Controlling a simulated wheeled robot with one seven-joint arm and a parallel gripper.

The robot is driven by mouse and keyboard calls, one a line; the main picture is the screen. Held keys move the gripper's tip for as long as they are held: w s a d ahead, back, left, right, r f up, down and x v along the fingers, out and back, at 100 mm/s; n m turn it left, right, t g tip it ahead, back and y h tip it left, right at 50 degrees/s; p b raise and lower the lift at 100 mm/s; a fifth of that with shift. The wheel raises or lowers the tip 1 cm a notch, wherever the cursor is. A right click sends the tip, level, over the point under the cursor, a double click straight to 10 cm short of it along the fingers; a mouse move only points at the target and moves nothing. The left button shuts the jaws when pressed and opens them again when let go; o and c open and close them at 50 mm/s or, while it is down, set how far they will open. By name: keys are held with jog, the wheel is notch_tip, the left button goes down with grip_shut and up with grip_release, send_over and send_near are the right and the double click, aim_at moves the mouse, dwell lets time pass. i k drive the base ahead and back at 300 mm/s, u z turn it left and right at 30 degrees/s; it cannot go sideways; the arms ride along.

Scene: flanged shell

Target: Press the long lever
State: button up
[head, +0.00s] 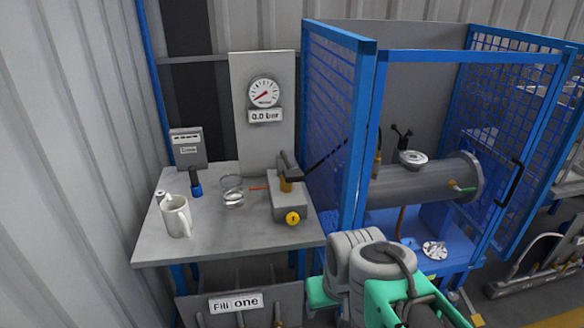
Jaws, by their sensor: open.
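The long lever (325,157) is a thin dark rod in the head view. It slants up to the right from the top of a grey hand pump (289,203) and reaches in front of the blue mesh panel. The pump stands on the right part of the grey table and has a yellow knob on its front. A round gauge (264,93) behind it has a "0.0 bar" label. My green and grey arm rises at the bottom right, below and to the right of the lever. My gripper's fingers do not show, and no contact with the lever is visible.
A white mug (177,216), a clear glass vessel (232,191) and a grey box-like device (188,148) are on the table (165,249). A blue-framed mesh cage (368,120) with a flanged grey cylinder (415,183) stands close to the lever's right.

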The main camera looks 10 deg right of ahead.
aim_at(290, 175)
jog(key=k, duration=0.65)
jog(key=u, duration=0.3)
jog(key=i, duration=0.35)
jog(key=u, duration=0.6)
jog(key=i, duration=1.2)
jog(key=z, duration=0.35)
